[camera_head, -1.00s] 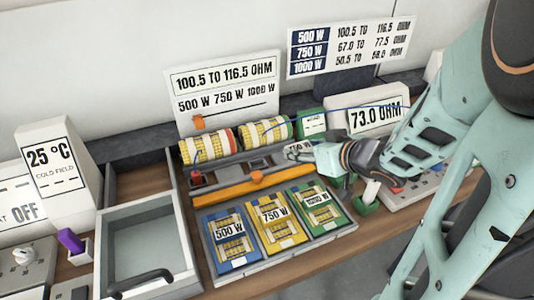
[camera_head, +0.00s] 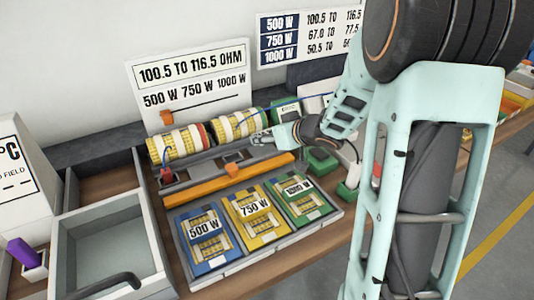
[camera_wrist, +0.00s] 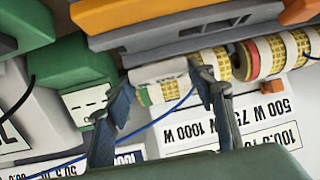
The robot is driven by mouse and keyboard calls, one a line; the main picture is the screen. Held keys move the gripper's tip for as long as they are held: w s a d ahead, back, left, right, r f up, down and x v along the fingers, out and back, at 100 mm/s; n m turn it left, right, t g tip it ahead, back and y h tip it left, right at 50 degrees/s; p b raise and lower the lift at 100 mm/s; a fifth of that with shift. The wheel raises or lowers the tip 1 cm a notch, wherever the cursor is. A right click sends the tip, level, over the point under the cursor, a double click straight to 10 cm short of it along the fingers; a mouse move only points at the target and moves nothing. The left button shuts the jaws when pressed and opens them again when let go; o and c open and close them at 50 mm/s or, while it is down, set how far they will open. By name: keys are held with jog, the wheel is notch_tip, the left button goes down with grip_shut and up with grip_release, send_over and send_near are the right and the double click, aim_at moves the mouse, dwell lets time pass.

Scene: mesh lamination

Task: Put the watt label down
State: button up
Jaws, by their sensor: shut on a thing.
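My gripper (camera_head: 259,138) is above the strip between the two yellow coil rolls and the orange bar. In the wrist view its two fingers (camera_wrist: 163,88) are apart, with a pale, curved piece (camera_wrist: 158,72) between their tips, which I take to be the watt label. Its print cannot be read now. The piece appears in front of a yellow coil roll (camera_wrist: 215,62); I cannot tell whether they touch. In the head view, the left roll (camera_head: 178,146) and right roll (camera_head: 236,125) lie in a row behind the gripper.
Blue 500 W (camera_head: 204,248), yellow 750 W (camera_head: 240,222) and green 1000 W (camera_head: 304,206) cards lie in a tray in front. The orange bar (camera_head: 215,187) is between. An open grey bin (camera_head: 108,240) is at left. A blue wire (camera_wrist: 170,112) crosses near the fingers.

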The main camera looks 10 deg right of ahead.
jog(key=shift+w+f, duration=0.35)
jog(key=shift+w+f+b, duration=0.25)
jog(key=shift+f+b, duration=0.25)
jog(key=shift+b, duration=0.15)
notch_tip(320, 180, down, 3)
jog(key=b, duration=0.3)
jog(key=shift+w, duration=0.15)
jog(key=shift+f, duration=0.15)
jog(key=o, duration=1.2)
